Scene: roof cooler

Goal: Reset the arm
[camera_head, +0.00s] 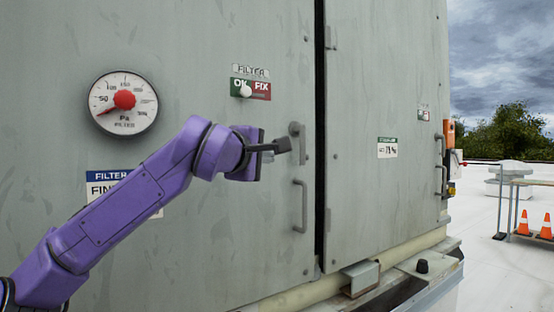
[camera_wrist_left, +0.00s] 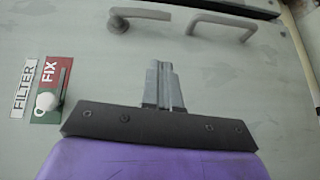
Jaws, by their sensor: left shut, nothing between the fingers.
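My left arm is purple and reaches in from the left in the head view. Its gripper (camera_head: 282,146) is shut and empty, in front of the grey cabinet door (camera_head: 230,210), close to the door's latch handle (camera_head: 297,143). In the left wrist view the gripper's fingers (camera_wrist_left: 164,84) lie together with nothing between them. The latch handle (camera_wrist_left: 120,20) and the fixed pull handle (camera_wrist_left: 222,26) are ahead of the fingertips there, apart from them. Whether the fingertips touch the latch in the head view I cannot tell. My right gripper is not in view.
A round pressure gauge (camera_head: 123,102) with a red centre is at the left. A green and red OK/FIX slider (camera_head: 251,89) with a white knob sits above the gripper. A second door (camera_head: 385,200) is to the right of a dark gap. Orange cones (camera_head: 546,227) stand far right.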

